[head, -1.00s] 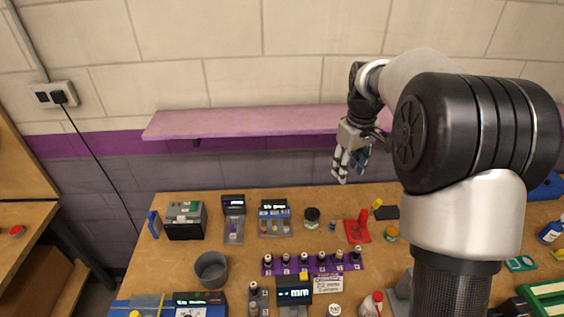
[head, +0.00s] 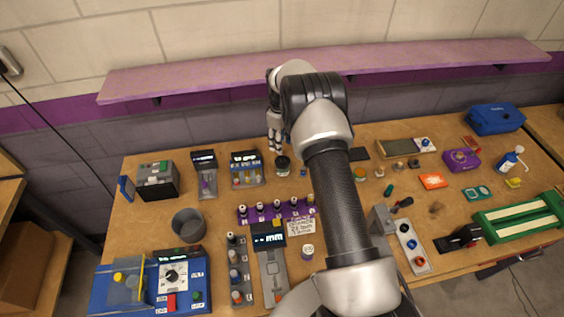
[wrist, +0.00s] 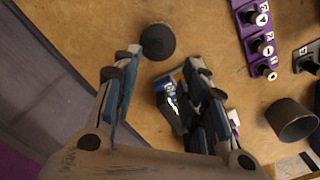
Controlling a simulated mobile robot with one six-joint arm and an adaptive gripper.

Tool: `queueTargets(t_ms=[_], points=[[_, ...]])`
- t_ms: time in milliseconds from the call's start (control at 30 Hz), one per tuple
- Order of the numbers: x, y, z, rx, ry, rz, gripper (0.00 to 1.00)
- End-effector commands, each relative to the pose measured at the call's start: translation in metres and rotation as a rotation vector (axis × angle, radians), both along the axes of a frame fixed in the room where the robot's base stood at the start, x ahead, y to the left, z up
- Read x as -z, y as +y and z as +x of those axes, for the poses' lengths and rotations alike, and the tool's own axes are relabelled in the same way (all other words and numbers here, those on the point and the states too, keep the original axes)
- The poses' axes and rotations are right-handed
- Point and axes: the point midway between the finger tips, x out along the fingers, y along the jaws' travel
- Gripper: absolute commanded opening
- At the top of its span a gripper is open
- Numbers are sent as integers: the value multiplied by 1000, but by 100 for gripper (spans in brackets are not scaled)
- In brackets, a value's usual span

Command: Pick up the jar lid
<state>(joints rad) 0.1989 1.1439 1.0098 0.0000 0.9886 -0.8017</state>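The jar lid (head: 283,160) is a dark, round cap. It sits on a small jar on the wooden workbench, below and slightly right of my gripper (head: 275,146) in the head view. In the wrist view the lid (wrist: 158,41) shows as a dark disc from above, just beyond and between the fingertips, not touching them. My gripper (wrist: 160,64) is open and empty, with its fingers apart and pointing down toward the bench. The jar under the lid is mostly hidden in the wrist view.
A device with a lit display (head: 246,168) stands left of the jar. The pink shelf (head: 200,77) runs along the wall behind my arm.

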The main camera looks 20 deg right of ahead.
Motion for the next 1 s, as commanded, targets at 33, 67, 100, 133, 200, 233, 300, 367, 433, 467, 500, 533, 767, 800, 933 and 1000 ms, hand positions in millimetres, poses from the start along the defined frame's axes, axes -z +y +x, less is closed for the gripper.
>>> queueTargets(t_ms=[33,67,100,133,200,233,300,367,433,467,500,533,767,800,933,1000], points=[[10,0,-1,0,2,1,40],[15,0,0,0,1,0,40],[20,0,0,0,0,0,40],[23,0,0,0,0,0,40],[28,0,0,0,0,0,40],[29,0,0,0,0,0,40],[32,-1,0,1,0,0,40],[38,-2,-1,1,0,0,40],[49,-4,-1,1,1,0,40],[54,-5,-1,2,1,0,40],[60,-6,-2,2,1,0,40],[65,-7,-2,1,3,1,40],[82,-6,-1,1,-1,0,40],[82,-7,-1,0,-1,0,40],[81,-7,-1,0,-1,0,40],[81,-7,-1,1,-1,0,36]])
